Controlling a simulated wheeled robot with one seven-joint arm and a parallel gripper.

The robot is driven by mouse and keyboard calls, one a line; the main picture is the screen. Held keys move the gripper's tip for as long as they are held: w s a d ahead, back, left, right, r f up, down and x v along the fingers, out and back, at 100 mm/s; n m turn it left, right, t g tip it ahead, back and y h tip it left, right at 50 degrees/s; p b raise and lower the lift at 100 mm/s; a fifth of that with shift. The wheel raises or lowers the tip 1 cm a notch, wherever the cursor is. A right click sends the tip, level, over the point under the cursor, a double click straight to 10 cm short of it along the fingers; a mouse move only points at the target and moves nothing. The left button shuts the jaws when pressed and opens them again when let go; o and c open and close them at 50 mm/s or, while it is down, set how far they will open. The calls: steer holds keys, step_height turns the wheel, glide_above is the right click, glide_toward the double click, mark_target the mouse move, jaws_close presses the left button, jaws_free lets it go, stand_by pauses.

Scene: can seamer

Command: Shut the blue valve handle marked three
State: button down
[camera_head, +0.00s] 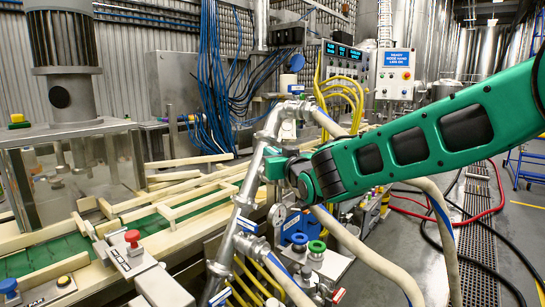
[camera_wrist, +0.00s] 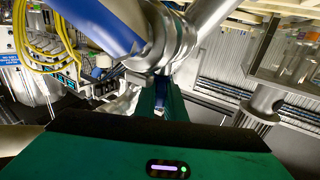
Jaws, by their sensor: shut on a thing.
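My green arm reaches in from the right in the head view, and my gripper (camera_head: 272,166) is at the sloping steel pipe (camera_head: 248,190). A small blue piece, which looks like the blue valve handle (camera_head: 273,151), shows at the fingertips against the pipe. In the wrist view my gripper (camera_wrist: 161,92) is shut on a narrow blue piece just below the steel pipe joint (camera_wrist: 165,45). Most of the handle is hidden by the fingers and pipe. I cannot read a number on it.
A blue handwheel (camera_head: 299,238) and a green handwheel (camera_head: 317,246) stand below my gripper. A pressure gauge (camera_head: 277,214) sits beside the pipe. Thick pale hoses (camera_head: 365,255) hang in front. Yellow hoses (camera_head: 345,90) curve behind. The conveyor (camera_head: 160,218) lies at left.

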steer(key=shift+a+m+t+h, duration=0.15)
steer(key=shift+m+t+h, duration=0.25)
steer(key=shift+m+h, duration=0.75)
steer(key=shift+r+h, duration=0.1)
steer(key=shift+h, duration=0.35)
steer(key=shift+d+m+h, duration=0.2)
steer(key=shift+m+h, duration=0.35)
steer(key=shift+h, duration=0.45)
steer(key=c, duration=1.8)
jaws_free()
steer(key=shift+w, duration=0.15)
steer(key=shift+c, duration=0.2)
steer(key=s, duration=1)
steer(key=shift+s+d, duration=0.35)
steer(key=shift+d, duration=0.1)
